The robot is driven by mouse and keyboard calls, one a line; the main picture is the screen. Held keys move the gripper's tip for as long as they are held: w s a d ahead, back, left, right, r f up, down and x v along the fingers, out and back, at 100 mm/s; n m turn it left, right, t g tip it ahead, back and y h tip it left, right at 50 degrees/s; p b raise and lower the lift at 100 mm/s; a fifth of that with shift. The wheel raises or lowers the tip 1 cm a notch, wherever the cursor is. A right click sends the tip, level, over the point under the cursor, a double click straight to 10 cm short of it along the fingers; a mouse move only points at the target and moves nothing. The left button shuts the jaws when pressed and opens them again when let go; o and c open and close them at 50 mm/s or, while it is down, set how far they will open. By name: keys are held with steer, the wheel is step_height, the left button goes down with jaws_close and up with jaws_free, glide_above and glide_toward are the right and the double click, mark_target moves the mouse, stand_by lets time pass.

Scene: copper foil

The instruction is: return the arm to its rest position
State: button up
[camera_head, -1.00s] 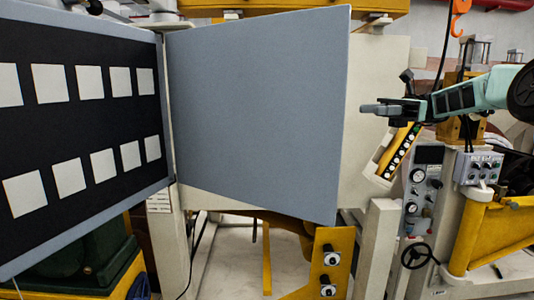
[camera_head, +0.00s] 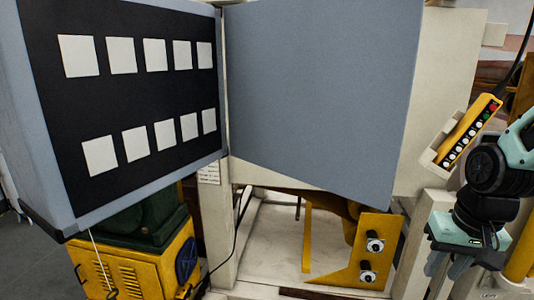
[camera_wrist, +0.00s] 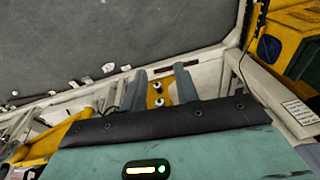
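My gripper (camera_head: 455,268) hangs at the lower right of the head view, with its fingers pointing down. In the wrist view my gripper (camera_wrist: 158,85) shows two grey fingers standing apart with nothing held between them. My teal and black arm (camera_head: 490,175) is folded above it at the right edge of the head view.
A blue-grey panel (camera_head: 310,90) stands upright at the centre. Left of it is a black panel (camera_head: 130,90) with white squares. A yellow button box (camera_head: 470,133) is close to my arm. A yellow bracket (camera_head: 345,258) with black knobs is low at the centre.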

steer(key=s+a+f+n+g+b, duration=0.1)
steer(key=s+a+f+n+b, duration=0.3)
steer(key=s+a, duration=0.3)
steer(key=s+a+f+n+b, duration=0.4)
steer(key=s+a+n+b, duration=0.2)
steer(key=a, duration=0.5)
steer(key=s, duration=0.2)
steer(key=shift+s+f+g, duration=0.3)
steer(key=shift+f+g, duration=0.1)
